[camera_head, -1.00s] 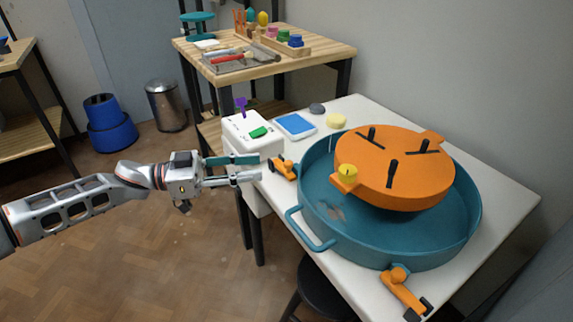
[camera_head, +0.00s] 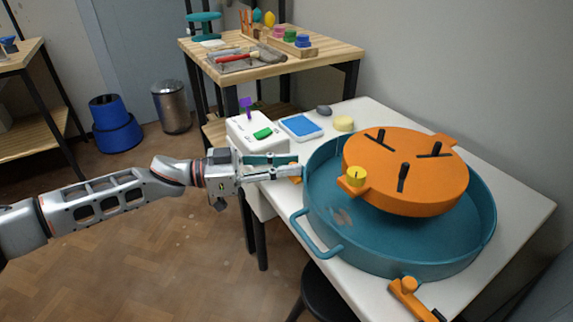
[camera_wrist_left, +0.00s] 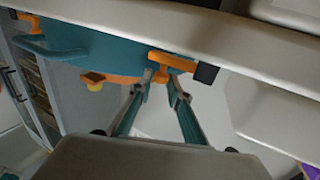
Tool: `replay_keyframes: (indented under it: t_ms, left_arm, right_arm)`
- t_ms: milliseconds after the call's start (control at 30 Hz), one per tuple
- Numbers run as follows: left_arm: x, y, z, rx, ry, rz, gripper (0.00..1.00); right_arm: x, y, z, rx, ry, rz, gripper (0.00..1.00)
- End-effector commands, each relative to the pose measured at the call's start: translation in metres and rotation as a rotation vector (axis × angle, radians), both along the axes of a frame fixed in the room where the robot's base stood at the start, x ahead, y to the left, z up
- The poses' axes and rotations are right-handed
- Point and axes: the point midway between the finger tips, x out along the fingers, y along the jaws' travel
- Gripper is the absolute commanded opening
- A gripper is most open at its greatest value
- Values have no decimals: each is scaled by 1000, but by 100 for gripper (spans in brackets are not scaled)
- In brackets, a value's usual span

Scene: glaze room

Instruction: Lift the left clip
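The left clip is orange with a black end. In the head view only a small orange part (camera_head: 296,180) shows beside the basin, the rest hidden by my left gripper (camera_head: 299,165). In the left wrist view the clip (camera_wrist_left: 182,63) lies just beyond and between the fingertips (camera_wrist_left: 161,76), its black end to the right. The left fingers are apart, with a gap between the tips; contact with the clip cannot be told. A second orange clip (camera_head: 412,298) sits at the basin's near side. My right gripper is not in view.
The teal basin (camera_head: 400,258) with a side handle holds an orange disc (camera_head: 430,195) with black pegs and a yellow knob. A wooden table (camera_head: 335,52) stands farther back.

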Motion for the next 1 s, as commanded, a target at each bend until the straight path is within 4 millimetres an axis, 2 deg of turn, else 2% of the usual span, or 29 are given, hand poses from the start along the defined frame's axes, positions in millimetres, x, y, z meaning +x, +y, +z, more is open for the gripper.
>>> replay_keyframes:
  t_ms: [367,700,1000]
  left_arm:
    - [0,0,2,-11,14,0,0]
    - [6,4,13,-118,158,0,0]
    - [15,11,18,-249,341,0,0]
  right_arm:
    - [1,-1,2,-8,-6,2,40]
    - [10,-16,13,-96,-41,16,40]
    - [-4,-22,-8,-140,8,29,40]
